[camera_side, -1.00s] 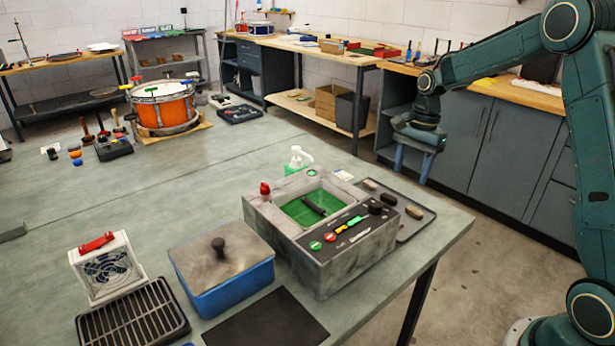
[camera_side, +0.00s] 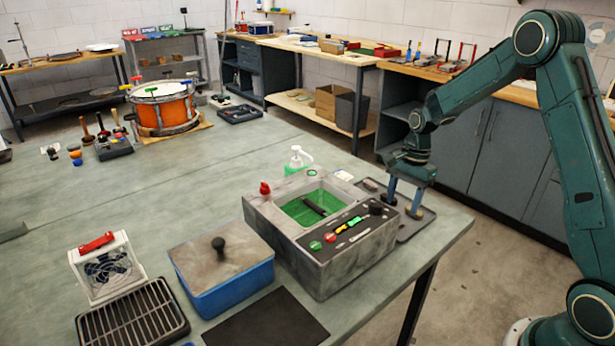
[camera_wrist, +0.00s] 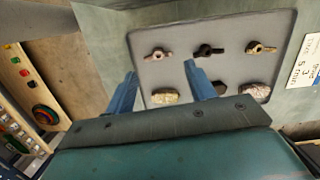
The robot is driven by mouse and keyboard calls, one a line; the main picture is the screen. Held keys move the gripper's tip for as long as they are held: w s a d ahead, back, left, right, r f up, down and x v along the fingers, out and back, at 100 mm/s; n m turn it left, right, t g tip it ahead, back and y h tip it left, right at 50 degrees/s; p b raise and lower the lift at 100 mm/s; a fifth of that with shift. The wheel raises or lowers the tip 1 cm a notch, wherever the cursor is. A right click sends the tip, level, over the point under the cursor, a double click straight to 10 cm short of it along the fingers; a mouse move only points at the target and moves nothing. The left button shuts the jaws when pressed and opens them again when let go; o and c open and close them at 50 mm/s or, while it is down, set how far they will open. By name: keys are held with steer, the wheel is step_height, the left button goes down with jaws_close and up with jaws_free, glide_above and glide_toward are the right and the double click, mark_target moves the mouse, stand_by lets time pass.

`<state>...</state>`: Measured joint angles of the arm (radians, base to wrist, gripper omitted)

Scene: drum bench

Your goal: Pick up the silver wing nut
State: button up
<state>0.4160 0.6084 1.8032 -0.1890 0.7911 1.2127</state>
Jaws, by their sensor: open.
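A grey tray (camera_wrist: 225,25) lies on the bench and shows at its right corner in the side view (camera_side: 428,217). In the wrist view its far row holds a pale, slightly pinkish wing nut (camera_wrist: 158,54), which looks like the silver one, a near-black wing nut (camera_wrist: 207,50) and a brassy tan wing nut (camera_wrist: 261,48). My gripper (camera_wrist: 160,72) is open and empty, fingers pointing down. In the side view my gripper (camera_side: 402,207) is over the tray. The pale wing nut appears just beyond the gap between the fingertips.
The tray's near row holds a pale rough lump (camera_wrist: 165,96), a dark piece and a reddish lump (camera_wrist: 256,92). A grey machine with a green basin (camera_side: 330,215) stands close left of the tray. A soap pump bottle (camera_side: 298,158) is behind it. The bench edge is close on the right.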

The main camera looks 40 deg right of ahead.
steer(key=shift+s+a+f, duration=0.1)
steer(key=shift+a+f, duration=0.05)
steer(key=shift+f, duration=0.7)
steer(key=shift+a+f, duration=0.2)
steer(key=shift+f, duration=0.65)
steer(key=shift+s+a+f, duration=0.1)
steer(key=shift+a+f, duration=0.05)
steer(key=shift+f, duration=0.7)
steer(key=c, duration=0.7)
steer(key=shift+r, duration=0.15)
steer(key=shift+c, duration=0.2)
step_height(320, 180, up, 20)
